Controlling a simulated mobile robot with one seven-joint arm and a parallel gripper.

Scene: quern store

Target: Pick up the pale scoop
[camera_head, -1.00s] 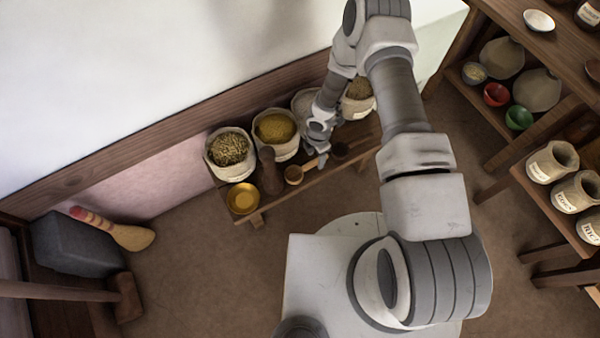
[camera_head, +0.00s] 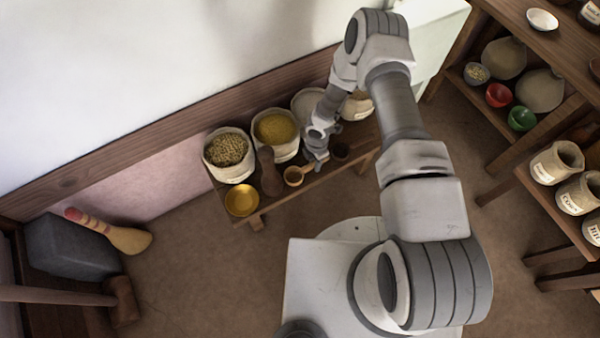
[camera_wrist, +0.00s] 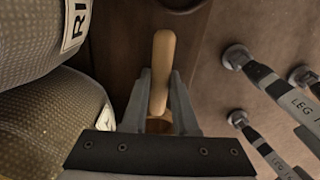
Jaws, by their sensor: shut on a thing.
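The pale scoop (camera_head: 293,177) is a small light-wood scoop at the front of the low bench (camera_head: 325,178), its handle pointing right toward my gripper (camera_head: 317,157). In the wrist view its pale handle (camera_wrist: 163,60) stands between the two fingers of my gripper (camera_wrist: 160,95), which is shut on it. The scoop's bowl is mostly hidden by the gripper in the wrist view. I cannot tell whether the scoop is clear of the bench.
Sacks of grain (camera_head: 229,152) stand along the bench's back, close beside my gripper. A brass bowl (camera_head: 241,200), a dark brown pestle-like object (camera_head: 270,172) and a dark cup (camera_head: 340,151) share the bench. Shelves with pots (camera_head: 555,163) stand at right. Open floor lies in front.

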